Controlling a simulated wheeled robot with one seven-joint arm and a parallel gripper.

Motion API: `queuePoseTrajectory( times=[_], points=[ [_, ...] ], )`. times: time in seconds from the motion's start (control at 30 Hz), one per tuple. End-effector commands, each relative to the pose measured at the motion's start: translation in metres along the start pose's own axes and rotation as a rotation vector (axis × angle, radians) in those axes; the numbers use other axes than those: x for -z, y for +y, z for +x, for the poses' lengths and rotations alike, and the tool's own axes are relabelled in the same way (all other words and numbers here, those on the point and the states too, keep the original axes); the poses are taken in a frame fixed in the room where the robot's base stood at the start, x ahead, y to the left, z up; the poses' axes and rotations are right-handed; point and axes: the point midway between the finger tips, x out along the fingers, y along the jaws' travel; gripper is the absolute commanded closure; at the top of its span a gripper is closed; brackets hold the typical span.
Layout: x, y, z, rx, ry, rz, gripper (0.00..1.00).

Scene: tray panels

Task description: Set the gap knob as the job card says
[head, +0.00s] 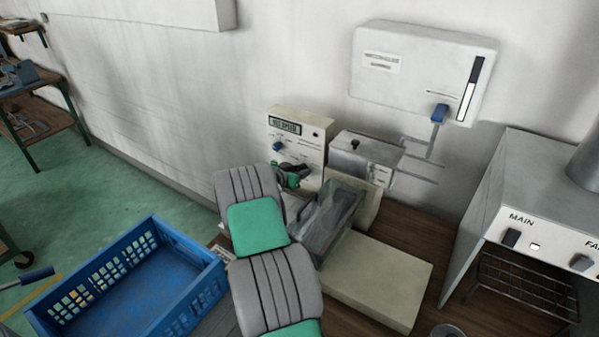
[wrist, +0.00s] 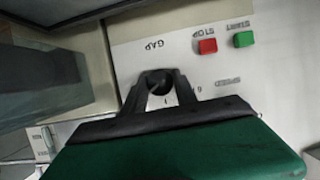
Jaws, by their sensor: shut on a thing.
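The gap knob (wrist: 162,86) is a dark round knob on a pale panel, under the word GAP, which shows upside down in the wrist view. My gripper (wrist: 160,80) is shut on it, with a dark finger on each side. The knob's pointer is hidden, so its setting cannot be read. In the head view the cream control panel (head: 311,137) stands against the wall, and my gripper (head: 296,168) is at its lower part. The knob is hidden there by the fingers. I cannot make out a job card.
A red STOP button (wrist: 207,46) and a green START button (wrist: 243,39) are close to the gap knob. A metal box (head: 366,154) stands right of the panel, and a blue crate (head: 125,285) is at lower left.

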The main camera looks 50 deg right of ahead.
Motion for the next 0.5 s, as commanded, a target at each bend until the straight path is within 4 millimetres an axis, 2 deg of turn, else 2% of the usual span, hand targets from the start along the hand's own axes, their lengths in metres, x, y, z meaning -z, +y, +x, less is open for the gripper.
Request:
queuePoseTrajectory(
  times=[0.27,0.5],
  points=[
    [-0.0045,-0.001,0.002,-0.035,0.002,-0.084,1.0],
    [-0.0065,-0.0024,0.0029,-0.105,0.003,-0.25,1.0]
  ],
)
